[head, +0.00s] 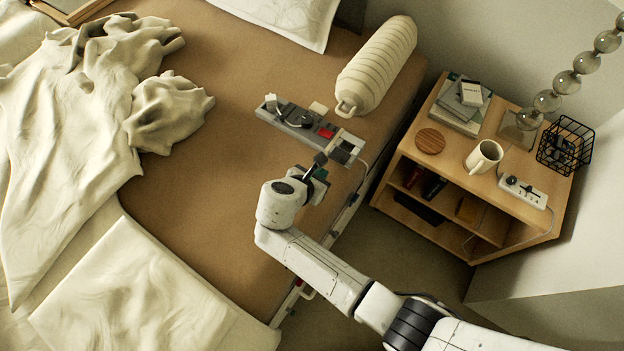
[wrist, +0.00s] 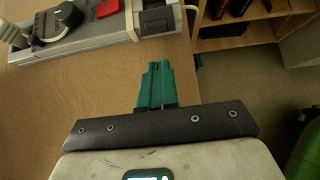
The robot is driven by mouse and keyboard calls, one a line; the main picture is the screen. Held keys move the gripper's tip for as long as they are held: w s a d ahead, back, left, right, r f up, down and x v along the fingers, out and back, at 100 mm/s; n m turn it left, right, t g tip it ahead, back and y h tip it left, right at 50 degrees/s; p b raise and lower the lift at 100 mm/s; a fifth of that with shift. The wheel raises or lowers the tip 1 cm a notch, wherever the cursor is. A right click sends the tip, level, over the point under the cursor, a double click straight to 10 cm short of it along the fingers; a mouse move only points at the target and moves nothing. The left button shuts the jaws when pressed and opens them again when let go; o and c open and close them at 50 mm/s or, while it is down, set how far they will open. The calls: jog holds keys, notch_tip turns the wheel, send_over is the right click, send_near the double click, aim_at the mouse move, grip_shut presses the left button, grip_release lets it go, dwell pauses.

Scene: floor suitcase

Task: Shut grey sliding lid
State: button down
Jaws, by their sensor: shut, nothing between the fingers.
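A long grey panel (head: 298,124) lies on the brown bed near its right edge. It carries a dark knob (wrist: 58,22), a red block (head: 326,132) and, at its right end, a dark square part (wrist: 158,21) in a pale frame. The red block also shows in the wrist view (wrist: 107,8). I cannot tell which part is the grey sliding lid or how far open it stands. My gripper (wrist: 156,64) is shut and empty, its green fingers together. In the head view my gripper (head: 319,160) is on the near side of the panel's right end, apparently apart from it.
A cream ribbed roll (head: 378,65) lies behind the panel. Crumpled pale bedding (head: 70,130) covers the bed's left side. A wooden shelf unit (head: 480,200) stands to the right, with a mug (head: 484,156) and power strip (head: 523,190) on top. The bed left of my gripper is bare.

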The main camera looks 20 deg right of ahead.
aim_at(335, 158)
jog(key=w+d, duration=0.1)
jog(key=w+d+f, duration=0.1)
jog(key=d, duration=0.1)
jog(key=shift+w+d, duration=0.5)
jog(key=shift+d, duration=0.1)
jog(key=shift+w+d, duration=0.7)
jog(key=shift+d, duration=0.3)
jog(key=shift+w+d, duration=0.7)
jog(key=shift+d, duration=0.25)
jog(key=shift+r, duration=0.1)
jog(key=shift+s+a, duration=0.15)
jog(key=s+a, duration=0.1)
jog(key=a+p, duration=0.1)
jog(key=s+a+r+p, duration=0.1)
jog(key=a, duration=0.1)
jog(key=shift+s, duration=0.3)
jog(key=p+v, duration=0.1)
jog(key=v, duration=0.7)
jog(key=shift+s+a, duration=0.2)
